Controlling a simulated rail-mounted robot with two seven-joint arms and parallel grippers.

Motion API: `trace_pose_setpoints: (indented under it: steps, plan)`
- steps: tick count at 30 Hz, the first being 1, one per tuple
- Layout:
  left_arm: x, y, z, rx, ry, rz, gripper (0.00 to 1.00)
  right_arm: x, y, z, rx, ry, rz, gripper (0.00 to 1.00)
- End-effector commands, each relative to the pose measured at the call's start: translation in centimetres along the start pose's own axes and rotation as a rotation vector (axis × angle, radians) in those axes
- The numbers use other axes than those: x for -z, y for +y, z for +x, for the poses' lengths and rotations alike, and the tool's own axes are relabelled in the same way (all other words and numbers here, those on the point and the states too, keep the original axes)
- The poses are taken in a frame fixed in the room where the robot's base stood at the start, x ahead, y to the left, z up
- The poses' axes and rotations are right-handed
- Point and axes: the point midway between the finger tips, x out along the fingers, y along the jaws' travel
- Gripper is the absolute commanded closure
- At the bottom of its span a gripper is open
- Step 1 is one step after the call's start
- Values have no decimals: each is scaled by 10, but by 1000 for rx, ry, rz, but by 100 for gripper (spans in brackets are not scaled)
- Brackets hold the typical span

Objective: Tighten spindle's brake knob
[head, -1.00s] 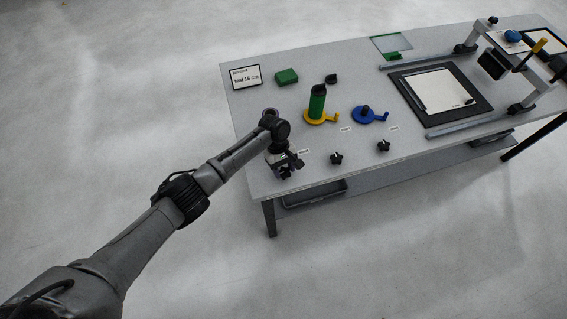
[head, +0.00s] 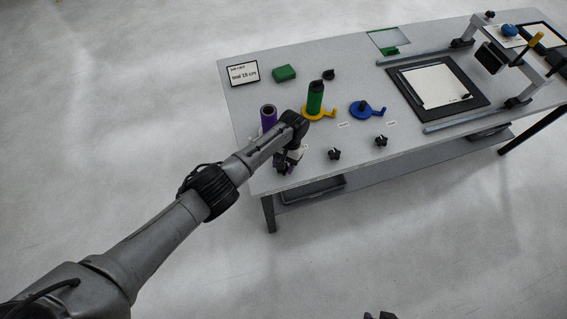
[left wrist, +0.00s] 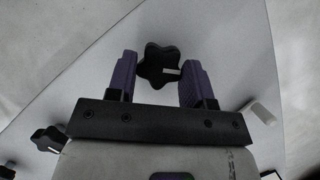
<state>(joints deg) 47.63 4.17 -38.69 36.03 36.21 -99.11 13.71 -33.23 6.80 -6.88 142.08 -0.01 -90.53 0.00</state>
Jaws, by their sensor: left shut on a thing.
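My left gripper (left wrist: 161,82) has its purple fingers around a black star-shaped brake knob (left wrist: 158,66) and is shut on it. In the head view my left gripper (head: 286,167) is at the table's front left edge, and the arm hides most of that knob. Behind it stands a purple roll (head: 268,117), its lower part hidden by my arm. A green roll (head: 316,99) stands on a yellow spindle base with a handle (head: 327,112). A blue spindle base (head: 366,110) carries no roll. A dark shape at the bottom edge may be my right gripper (head: 379,316).
Two more black knobs, one left (head: 335,154) and one right (head: 381,140), sit along the front edge with small white labels. A green block (head: 284,73), a framed sign (head: 242,73) and a small black piece (head: 328,74) lie behind. A cutting frame (head: 492,98) stands to the right.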

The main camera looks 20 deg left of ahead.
Motion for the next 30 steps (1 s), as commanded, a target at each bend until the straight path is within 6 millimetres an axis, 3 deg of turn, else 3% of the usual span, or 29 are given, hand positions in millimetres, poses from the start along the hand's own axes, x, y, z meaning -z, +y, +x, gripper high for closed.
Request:
trace_pose_setpoints:
  steps: [18,30]
  plan:
    - [-2,5,-2,214,2,516,77,7,1,-20,0,0,0,58]
    - [-2,5,-1,295,2,710,77,10,2,-30,-1,0,-2,58]
